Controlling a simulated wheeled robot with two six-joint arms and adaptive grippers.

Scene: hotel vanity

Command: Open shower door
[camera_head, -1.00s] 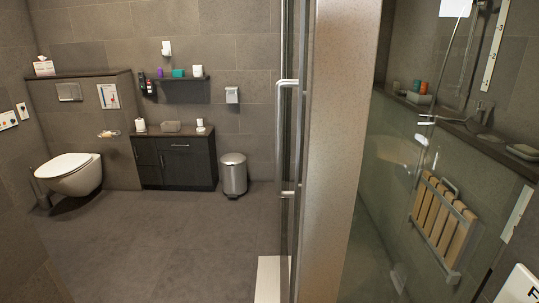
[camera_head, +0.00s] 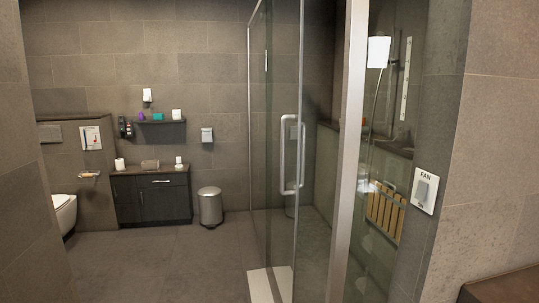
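The glass shower door (camera_head: 276,110) stands right of the middle of the view, seen at a slant. Its long bar handle (camera_head: 283,155) is upright and shows as a pale metal loop, with a matching bar on the other side of the glass. The metal frame post (camera_head: 348,140) of the shower stands to the right of the door. I cannot tell whether the door is fully closed or slightly ajar. Neither of my grippers is in view, and nothing touches the handle.
A fan switch (camera_head: 425,190) is on the wall at right. A wooden slatted seat (camera_head: 385,212) shows through the glass. A dark cabinet (camera_head: 152,196), a bin (camera_head: 210,206) and a toilet (camera_head: 64,213) stand at the back left. The floor (camera_head: 165,262) in front is clear.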

